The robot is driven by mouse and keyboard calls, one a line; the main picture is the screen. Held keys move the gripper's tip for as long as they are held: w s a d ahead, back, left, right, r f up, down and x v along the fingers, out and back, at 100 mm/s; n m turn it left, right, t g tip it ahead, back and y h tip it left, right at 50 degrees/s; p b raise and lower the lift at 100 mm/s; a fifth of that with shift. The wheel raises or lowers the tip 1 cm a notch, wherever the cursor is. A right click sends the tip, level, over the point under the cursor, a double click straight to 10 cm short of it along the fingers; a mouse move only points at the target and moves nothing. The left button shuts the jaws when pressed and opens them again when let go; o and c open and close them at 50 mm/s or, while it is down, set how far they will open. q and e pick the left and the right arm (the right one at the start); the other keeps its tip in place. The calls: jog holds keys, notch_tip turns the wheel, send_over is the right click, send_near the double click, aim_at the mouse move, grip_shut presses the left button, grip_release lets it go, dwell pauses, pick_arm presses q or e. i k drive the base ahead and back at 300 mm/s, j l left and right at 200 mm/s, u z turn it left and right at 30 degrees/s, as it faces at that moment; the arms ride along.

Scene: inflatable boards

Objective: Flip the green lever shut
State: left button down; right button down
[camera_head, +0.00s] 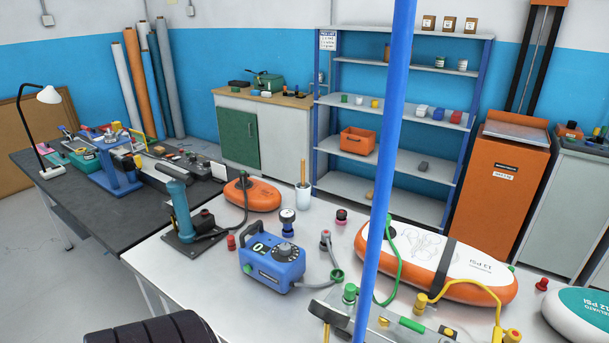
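A green lever (412,324) lies roughly flat along a metal manifold (378,322) at the bottom of the head view, on the front part of the light table. A yellow handle (447,331) is beside it to the right. A green knob-like fitting (349,292) stands at the manifold's back left. A green hose (397,262) rises from behind the blue pole near the manifold. The manifold's lower part is cut off by the picture edge, and the pole hides some of its middle. Neither of my grippers is in view.
A blue vertical pole (386,150) crosses the foreground. A blue pump box (272,264) with a grey hose stands left of the manifold. An orange-and-white inflatable board (430,250) lies behind it. A yellow hose (465,284) curves at the right. A white-and-teal board (585,312) is at the right edge.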

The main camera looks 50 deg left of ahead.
aim_at(411, 325)
jog(key=u, duration=1)
